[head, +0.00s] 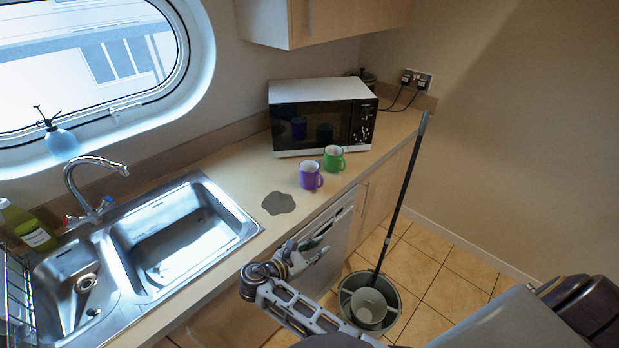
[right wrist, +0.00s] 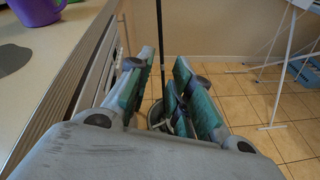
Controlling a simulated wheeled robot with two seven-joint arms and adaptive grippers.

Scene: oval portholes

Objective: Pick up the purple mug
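The purple mug (head: 311,175) stands upright on the countertop, in front of the microwave and beside a green mug (head: 334,158). Its lower part shows at the top left corner of the right wrist view (right wrist: 38,8). My right gripper (head: 312,254) is beside the counter's front edge, nearer to me than the purple mug and apart from it. In the right wrist view its fingers (right wrist: 168,95) are spread, with no object held between them. My left gripper is not in view.
A microwave (head: 322,116) stands behind the mugs. A grey flat patch (head: 278,203) lies on the countertop (head: 245,175) left of the purple mug. The sink (head: 175,240) is farther left. A bucket (head: 370,303) with a long handle stands on the floor.

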